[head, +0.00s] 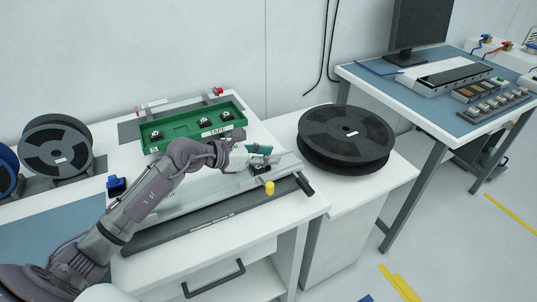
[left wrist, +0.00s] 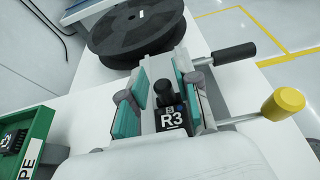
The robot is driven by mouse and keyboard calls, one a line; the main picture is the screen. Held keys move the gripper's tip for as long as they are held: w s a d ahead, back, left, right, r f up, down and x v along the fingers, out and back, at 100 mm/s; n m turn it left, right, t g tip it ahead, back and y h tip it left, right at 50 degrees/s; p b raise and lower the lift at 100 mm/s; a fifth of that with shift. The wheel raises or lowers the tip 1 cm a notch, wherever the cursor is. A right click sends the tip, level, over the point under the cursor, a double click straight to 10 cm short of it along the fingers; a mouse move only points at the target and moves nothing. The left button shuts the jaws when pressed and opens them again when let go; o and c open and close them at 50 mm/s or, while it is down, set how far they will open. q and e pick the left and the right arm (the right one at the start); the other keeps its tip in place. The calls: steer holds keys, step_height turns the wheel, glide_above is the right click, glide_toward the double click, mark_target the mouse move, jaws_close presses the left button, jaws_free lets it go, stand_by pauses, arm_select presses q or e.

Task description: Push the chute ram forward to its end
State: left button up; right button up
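The chute (head: 235,194) is a pale channel along the front of the white bench. In the left wrist view, a black block marked R3 (left wrist: 173,118) with a dark post lies at the chute. I cannot tell whether this block is the ram. A yellow knob (head: 269,187) on a pale rod sticks out from the chute's side; it also shows in the left wrist view (left wrist: 284,103). My left gripper (head: 262,153) is over the chute, its teal fingers apart on either side of the R3 block (left wrist: 160,75). Contact is not clear. My right gripper is out of view.
A black handle (head: 304,185) juts from the chute's far end. A large black reel (head: 346,137) lies beyond it. A green tray (head: 192,126) with several parts sits behind my left arm. More reels (head: 57,148) stand at the left.

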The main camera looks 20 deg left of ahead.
arm_select(q)
steer(key=shift+o, duration=0.3)
steer(key=v, duration=1.2)
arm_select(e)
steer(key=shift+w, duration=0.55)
arm_select(q)
steer(key=shift+d, duration=0.1)
